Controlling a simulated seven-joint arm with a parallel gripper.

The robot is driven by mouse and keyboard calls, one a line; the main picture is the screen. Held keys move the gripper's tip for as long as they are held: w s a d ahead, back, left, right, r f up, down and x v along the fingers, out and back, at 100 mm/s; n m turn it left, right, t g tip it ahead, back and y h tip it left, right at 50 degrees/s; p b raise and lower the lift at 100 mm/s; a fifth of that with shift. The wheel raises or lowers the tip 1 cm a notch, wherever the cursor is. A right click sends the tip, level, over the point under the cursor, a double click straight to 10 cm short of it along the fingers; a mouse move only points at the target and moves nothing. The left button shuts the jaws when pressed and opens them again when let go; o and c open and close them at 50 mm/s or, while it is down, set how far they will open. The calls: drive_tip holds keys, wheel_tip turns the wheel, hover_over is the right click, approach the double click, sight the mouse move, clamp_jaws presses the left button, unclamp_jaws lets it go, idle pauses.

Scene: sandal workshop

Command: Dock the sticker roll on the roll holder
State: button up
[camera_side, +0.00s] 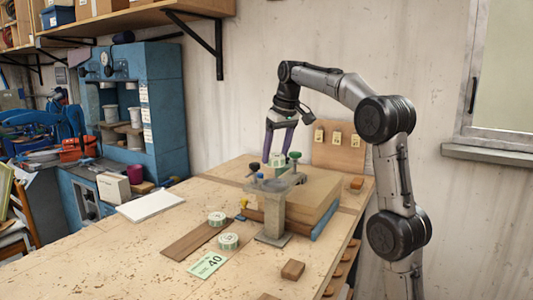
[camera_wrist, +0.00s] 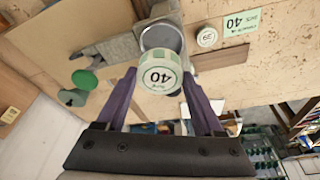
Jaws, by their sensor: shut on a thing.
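My gripper (camera_side: 278,154) has purple fingers and is shut on a white and green sticker roll (camera_wrist: 158,74) marked 40. The roll's label faces the wrist camera. The roll holder (camera_side: 272,215) is a grey stand with a flat foot on the bench. In the wrist view a round grey cup (camera_wrist: 160,37) shows just beyond the held roll, which hides part of it. In the side view the roll is at the height of the holder's top or a little above. I cannot tell whether they touch.
A green knob (camera_side: 294,155) and a black knob (camera_side: 253,167) stand close to my fingers. A layered block (camera_side: 315,200) is behind the holder.

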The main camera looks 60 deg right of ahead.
sight(279, 158)
drive_tip(key=shift+f, duration=2.6)
drive_tip(key=shift+f, duration=0.55)
drive_tip(key=o, duration=1.1)
drive_tip(key=shift+a, duration=0.1)
drive_tip(key=shift+v, duration=5.5)
